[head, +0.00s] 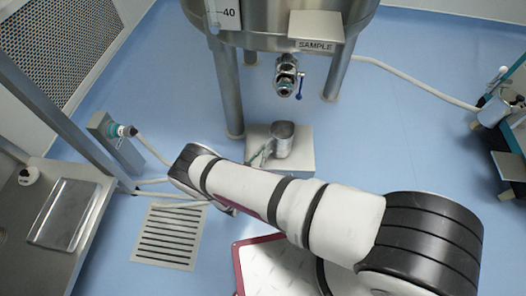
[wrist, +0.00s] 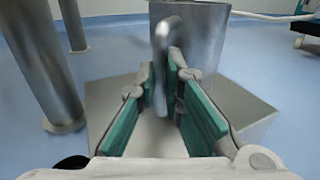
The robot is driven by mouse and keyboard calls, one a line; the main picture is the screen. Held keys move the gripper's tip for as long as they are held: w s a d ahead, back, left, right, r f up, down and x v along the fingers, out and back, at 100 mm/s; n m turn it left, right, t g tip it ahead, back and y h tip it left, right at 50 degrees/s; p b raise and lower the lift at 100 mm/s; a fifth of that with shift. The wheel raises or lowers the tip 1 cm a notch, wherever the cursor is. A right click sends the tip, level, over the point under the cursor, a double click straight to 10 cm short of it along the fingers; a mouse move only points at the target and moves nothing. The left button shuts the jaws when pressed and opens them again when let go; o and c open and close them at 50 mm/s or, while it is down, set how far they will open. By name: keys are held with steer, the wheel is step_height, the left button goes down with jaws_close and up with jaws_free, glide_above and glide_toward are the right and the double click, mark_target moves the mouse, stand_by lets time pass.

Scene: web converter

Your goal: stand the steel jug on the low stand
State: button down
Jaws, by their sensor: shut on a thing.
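The steel jug (head: 283,140) is upright at the low stand (head: 305,158), under the tank's tap, in the head view. In the wrist view the jug (wrist: 200,45) rises over the grey stand top (wrist: 250,105), with its handle (wrist: 161,60) towards me. My gripper (wrist: 160,85) is shut on the handle, with a green-lined finger on each side. In the head view the gripper (head: 262,155) is small beside the jug, partly behind my arm. I cannot tell whether the jug's base touches the stand.
A steel tank (head: 280,25) on legs stands above, with a valve (head: 288,75) over the jug. One tank leg (wrist: 45,65) is close on the left in the wrist view. A floor grate (head: 170,235) and a steel bench (head: 50,245) lie left.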

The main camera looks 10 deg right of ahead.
steer(key=shift+f, duration=0.55)
steer(key=c, duration=1.6)
jaws_free()
steer(key=shift+c, duration=0.2)
steer(key=shift+f, duration=0.1)
steer(key=v, duration=1.2)
